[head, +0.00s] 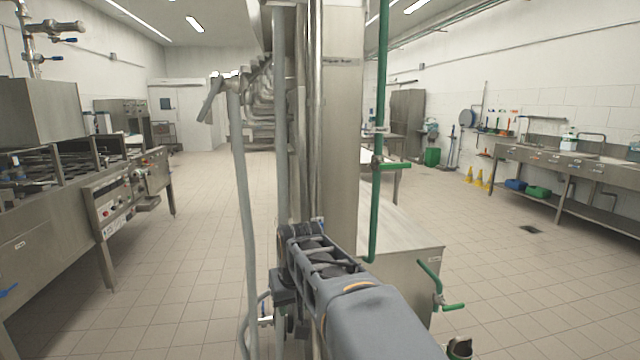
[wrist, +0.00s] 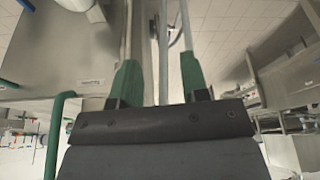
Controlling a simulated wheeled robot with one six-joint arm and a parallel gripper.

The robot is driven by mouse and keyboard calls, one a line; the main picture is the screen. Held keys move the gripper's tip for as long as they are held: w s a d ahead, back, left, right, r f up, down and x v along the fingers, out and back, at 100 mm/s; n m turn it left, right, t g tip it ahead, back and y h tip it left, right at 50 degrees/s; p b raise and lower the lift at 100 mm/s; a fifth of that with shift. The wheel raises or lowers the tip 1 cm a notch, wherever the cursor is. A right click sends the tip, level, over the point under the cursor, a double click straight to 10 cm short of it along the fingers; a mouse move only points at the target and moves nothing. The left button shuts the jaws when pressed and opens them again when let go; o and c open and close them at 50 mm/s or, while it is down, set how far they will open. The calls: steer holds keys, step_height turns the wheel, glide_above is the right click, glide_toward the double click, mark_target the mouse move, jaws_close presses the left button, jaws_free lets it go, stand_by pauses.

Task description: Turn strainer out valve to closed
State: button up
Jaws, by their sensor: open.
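My gripper (wrist: 159,65) shows in the wrist view with its two green fingers well apart. Thin grey pipes (wrist: 163,50) run between and past the fingers; I see nothing clamped there. In the head view the fingers are hidden behind my own arm and the column of pipes. No valve in view is readably marked as the strainer out valve. A small blue-handled fitting (head: 318,222) sits on the pipes just above my arm. Another valve with a green handle (head: 452,306) is at the front of the steel tank.
The steel tank (head: 405,270) stands right of my arm, beside a thick steel column (head: 342,120) and a green pipe (head: 377,210). A grey hose (head: 245,210) hangs left. A steel machine (head: 50,220) fills the left side. The tiled floor is clear between the machine and hose.

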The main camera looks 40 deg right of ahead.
steer(key=m+p, duration=0.2)
steer(key=p, duration=1.1)
glide_toward(320, 223)
steer(key=a, duration=0.1)
steer(key=h, duration=0.1)
steer(key=p+x, duration=0.1)
steer(key=x, duration=1.2)
steer(key=shift+t, duration=0.3)
jaws_close()
